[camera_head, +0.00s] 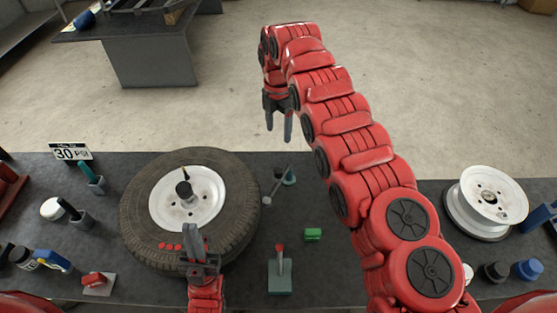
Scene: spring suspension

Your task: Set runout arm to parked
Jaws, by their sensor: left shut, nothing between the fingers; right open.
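A small post with a thin arm (277,187), which looks like the runout arm, stands on the bench just right of the tyre. Its rod slants down toward the front left and ends in a pale round tip near the tyre's right side. I cannot tell whether it touches the tyre. My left gripper (193,238) is shut and empty, over the front edge of the tyre (137,217). My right gripper (279,130) is open and empty, with its fingers pointing down beyond the bench's far edge, behind the thin arm.
A red-knobbed lever (280,270) on a grey-green base and a green block (313,235) lie in front. A white rim (490,195) sits at the right. Bottles, holders and a red switch (96,281) crowd the left. My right arm spans the bench's middle right.

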